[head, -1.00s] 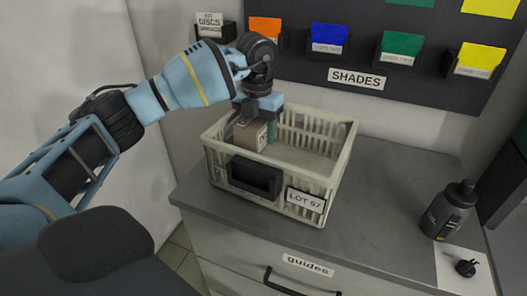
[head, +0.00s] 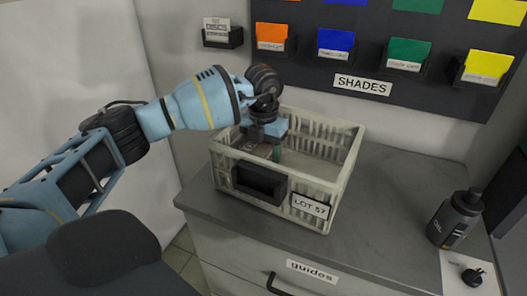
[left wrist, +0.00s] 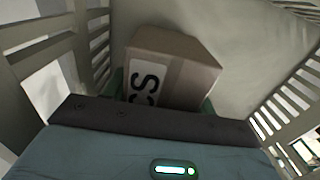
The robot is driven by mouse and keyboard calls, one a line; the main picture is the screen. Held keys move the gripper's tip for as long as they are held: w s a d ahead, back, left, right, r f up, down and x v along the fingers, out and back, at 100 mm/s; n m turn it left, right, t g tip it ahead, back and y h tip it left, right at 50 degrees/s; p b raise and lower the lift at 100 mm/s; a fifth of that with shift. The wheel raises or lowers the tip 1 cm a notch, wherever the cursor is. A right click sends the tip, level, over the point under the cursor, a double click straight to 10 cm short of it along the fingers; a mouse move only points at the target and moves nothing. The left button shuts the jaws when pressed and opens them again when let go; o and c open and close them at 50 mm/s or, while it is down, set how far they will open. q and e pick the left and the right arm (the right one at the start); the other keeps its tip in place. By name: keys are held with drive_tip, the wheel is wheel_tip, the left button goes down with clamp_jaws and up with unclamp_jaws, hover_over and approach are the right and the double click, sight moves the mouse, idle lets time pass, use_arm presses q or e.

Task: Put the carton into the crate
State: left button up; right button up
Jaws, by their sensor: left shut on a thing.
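The cream slatted crate (head: 345,172) stands on the grey cabinet top, with a black holder and a "LOT 57" label on its front. My left gripper (head: 268,151) reaches down inside its left part. In the left wrist view the brown carton (left wrist: 178,62), with a white label, sits between the green fingers, which are shut on it. The crate's slatted walls show around it. In the head view the carton is mostly hidden by the gripper and the crate's front wall. I cannot tell whether it touches the crate floor. My right gripper is in neither view.
A dark bottle (head: 455,218) and a small black part (head: 472,277) on a white sheet are at the right of the cabinet top (head: 385,200). The "SHADES" board (head: 400,95) with coloured card pockets hangs behind. The crate's right side looks empty.

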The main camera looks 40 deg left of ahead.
use_arm(q)
drive_tip(key=shift+f, duration=0.55)
drive_tip(key=o, duration=1.1)
drive_tip(key=shift+c, duration=0.2)
wheel_tip(320, 180, up, 13)
drive_tip(key=shift+r, duration=0.1)
